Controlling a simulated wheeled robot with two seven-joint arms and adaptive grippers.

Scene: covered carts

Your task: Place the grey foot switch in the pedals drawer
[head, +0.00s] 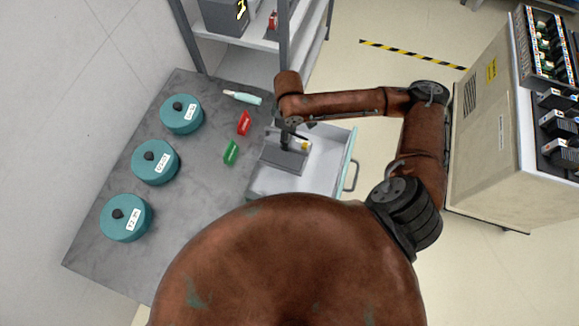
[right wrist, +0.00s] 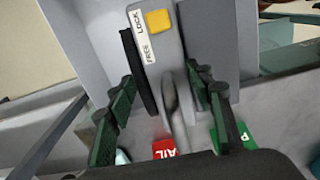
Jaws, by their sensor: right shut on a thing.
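The grey foot switch (head: 285,157) is a dark grey block with a yellow square button. It is over the left part of the open drawer (head: 327,168); I cannot tell whether it touches the drawer floor. My right gripper (head: 291,132) is above it, shut on it. In the right wrist view the foot switch (right wrist: 158,60) shows its yellow button and a white LOCK/FREE label, with the green-padded fingers of the right gripper (right wrist: 168,112) on either side. The drawer has pale inner walls and a teal front with a handle. My left gripper is out of view.
Three teal round covers (head: 155,162) with black knobs stand on the grey tabletop. A red tag (head: 244,123), a green tag (head: 231,152) and a pale teal-white tool (head: 242,97) lie nearer the drawer. A shelf (head: 245,37) stands behind; a beige cabinet (head: 490,150) is at right.

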